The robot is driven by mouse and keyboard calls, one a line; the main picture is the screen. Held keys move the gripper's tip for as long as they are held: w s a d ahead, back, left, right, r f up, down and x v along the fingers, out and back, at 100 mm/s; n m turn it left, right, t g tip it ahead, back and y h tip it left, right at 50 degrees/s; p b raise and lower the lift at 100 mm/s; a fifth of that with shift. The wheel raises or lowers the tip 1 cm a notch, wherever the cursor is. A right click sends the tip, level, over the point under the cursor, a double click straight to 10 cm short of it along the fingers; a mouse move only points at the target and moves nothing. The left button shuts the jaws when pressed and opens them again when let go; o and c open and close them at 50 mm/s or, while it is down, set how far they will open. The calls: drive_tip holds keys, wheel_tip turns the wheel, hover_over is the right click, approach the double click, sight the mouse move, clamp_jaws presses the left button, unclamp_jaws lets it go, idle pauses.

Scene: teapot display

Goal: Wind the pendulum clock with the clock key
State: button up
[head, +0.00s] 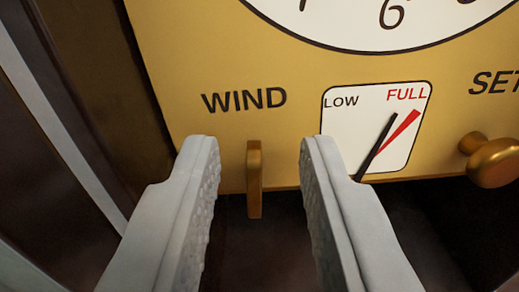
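The pendulum clock shows its gold face plate (200,60) close in front of me. A narrow, upright brass piece, which looks like the clock key (254,180), stands at the plate just below the word WIND. I see it nearly edge-on, so its full shape and how it joins the plate are unclear. My gripper (258,144) is open, with one grey finger on each side of the key and a visible gap on both sides. On the wind gauge (347,125), the black needle leans up and right, slightly left of the red FULL mark.
A brass knob (490,160) sticks out at the right under the partly cut-off word SET. The white dial (380,25) is above. Dark case walls and a pale edge strip (65,120) lie at the left. Below the plate is a dark space.

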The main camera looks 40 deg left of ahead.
clamp_jaws()
drive_tip(key=shift+w+d+m, duration=0.1)
drive_tip(key=shift+m, duration=1)
drive_tip(key=shift+w+d+m, duration=0.1)
drive_tip(key=shift+m, duration=1)
unclamp_jaws()
drive_tip(key=shift+d, duration=0.15)
